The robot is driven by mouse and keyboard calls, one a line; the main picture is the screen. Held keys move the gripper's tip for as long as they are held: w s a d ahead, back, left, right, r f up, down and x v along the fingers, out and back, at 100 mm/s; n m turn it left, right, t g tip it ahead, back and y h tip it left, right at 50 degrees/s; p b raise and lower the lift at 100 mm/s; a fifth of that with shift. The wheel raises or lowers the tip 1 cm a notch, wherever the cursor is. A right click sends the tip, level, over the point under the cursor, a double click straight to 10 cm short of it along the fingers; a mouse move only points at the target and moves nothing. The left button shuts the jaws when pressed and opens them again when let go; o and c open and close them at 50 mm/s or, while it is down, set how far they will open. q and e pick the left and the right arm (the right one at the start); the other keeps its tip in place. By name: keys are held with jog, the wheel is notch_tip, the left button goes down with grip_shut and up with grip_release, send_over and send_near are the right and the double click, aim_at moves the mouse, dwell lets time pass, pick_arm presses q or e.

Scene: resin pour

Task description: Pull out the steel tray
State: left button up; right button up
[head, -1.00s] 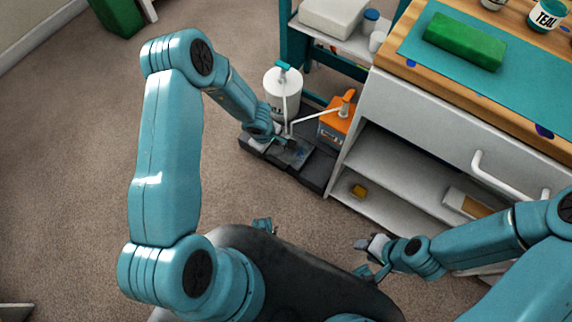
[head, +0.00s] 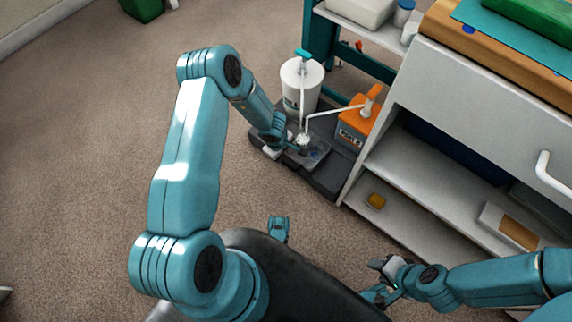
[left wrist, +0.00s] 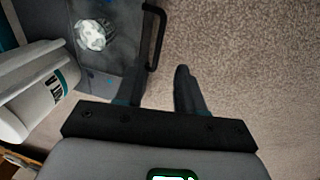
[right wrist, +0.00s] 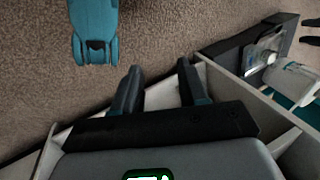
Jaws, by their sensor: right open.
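The steel tray (head: 319,151) is a flat grey plate on a dark base beside the cabinet. In the left wrist view the tray (left wrist: 119,65) has a black bar handle (left wrist: 154,38) on its right edge and a pale faceted cup (left wrist: 95,35) on it. My left gripper (head: 291,148) is low beside the tray; in its wrist view the fingers (left wrist: 158,85) are apart, with the handle ahead of the gap and nothing seen between them. My right gripper (head: 377,265) is open and empty in front of the cabinet, away from the tray; its fingers (right wrist: 158,78) show apart.
A white pump bottle (head: 300,86) and an orange-topped pump container (head: 356,125) stand behind the tray, their spouts reaching over it. The white cabinet (head: 470,110) with open shelves is at the right. Open carpet (head: 90,150) lies to the left.

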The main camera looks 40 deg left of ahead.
pick_arm(q)
jog(key=f+b, duration=0.1)
jog(key=f, duration=0.2)
jog(key=w+f+b, duration=0.1)
jog(key=f, duration=0.2)
jog(key=f+b, duration=0.2)
jog(key=f, duration=0.1)
jog(key=shift+w+d+f, duration=0.1)
jog(key=shift+w+f, duration=0.15)
jog(key=shift+w, duration=0.15)
pick_arm(e)
jog(key=shift+t, duration=0.7)
jog(key=w+f, duration=0.2)
jog(key=f, duration=0.1)
jog(key=w+f, duration=0.1)
jog(key=shift+d+f, duration=0.35)
jog(key=shift+f, duration=0.05)
pick_arm(q)
grip_shut()
